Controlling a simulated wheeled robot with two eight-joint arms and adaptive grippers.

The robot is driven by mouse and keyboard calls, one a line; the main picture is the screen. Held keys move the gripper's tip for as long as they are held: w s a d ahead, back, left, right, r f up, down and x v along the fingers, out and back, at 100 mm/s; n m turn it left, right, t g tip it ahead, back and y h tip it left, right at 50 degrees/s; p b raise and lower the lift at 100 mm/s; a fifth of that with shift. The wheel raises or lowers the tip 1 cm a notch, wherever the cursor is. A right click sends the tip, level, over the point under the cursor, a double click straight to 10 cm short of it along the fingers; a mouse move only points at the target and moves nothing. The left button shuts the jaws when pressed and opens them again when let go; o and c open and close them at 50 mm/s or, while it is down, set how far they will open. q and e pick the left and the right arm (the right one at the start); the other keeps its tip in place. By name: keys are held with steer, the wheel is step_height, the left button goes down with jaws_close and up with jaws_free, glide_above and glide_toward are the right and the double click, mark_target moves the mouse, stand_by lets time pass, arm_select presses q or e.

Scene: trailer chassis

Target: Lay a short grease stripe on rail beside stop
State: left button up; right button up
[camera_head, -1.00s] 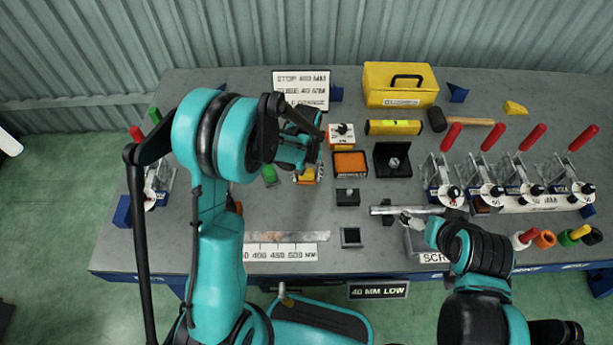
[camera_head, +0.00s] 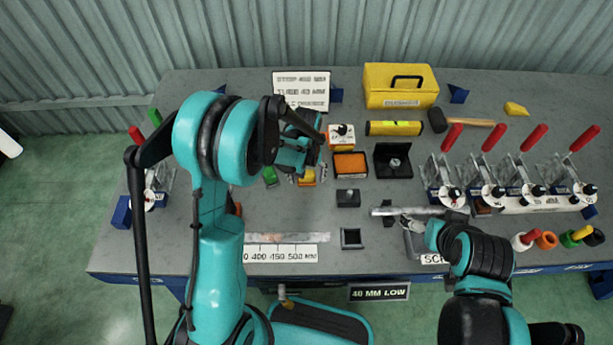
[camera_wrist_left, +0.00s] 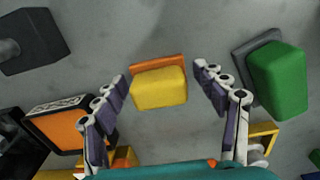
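My left gripper (camera_head: 308,172) points down at the table, its fingers apart. In the left wrist view the open fingers (camera_wrist_left: 163,88) stand on either side of a yellow block with an orange base (camera_wrist_left: 159,86), with clear gaps. That yellow block shows partly under the gripper in the head view (camera_head: 307,177). A metal rail strip (camera_head: 300,238) lies along the front edge above a ruler label (camera_head: 281,253) marked in millimetres. I cannot pick out the stop on it. My right gripper (camera_head: 408,220) is at a grey metal bar (camera_head: 400,211); whether it grips it is unclear.
A green block (camera_wrist_left: 279,80) stands right of the yellow one in the wrist view. An orange-topped box (camera_head: 350,164), a black tray (camera_head: 392,172) and small dark boxes lie right of my left gripper. Red-handled clamps (camera_head: 483,180) line the right. A printed sign (camera_head: 301,90) stands behind.

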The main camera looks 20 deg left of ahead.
arm_select(q)
steer(key=shift+r+p, duration=0.55)
step_height(320, 180, up, 12)
steer(key=p, duration=0.3)
steer(key=s+a+r+m+t, duration=0.1)
steer(key=s+r+t, duration=0.2)
steer(key=s+r, duration=0.2)
steer(key=s+a+r+m+t, duration=0.1)
steer(key=s+r+t, duration=0.3)
steer(key=s, duration=0.8)
steer(key=shift+a+r+m, duration=0.35)
steer(key=shift+r+m, duration=0.25)
steer(key=shift+r, duration=0.25)
steer(key=shift+f+b, duration=0.7)
steer(key=shift+f, duration=0.15)
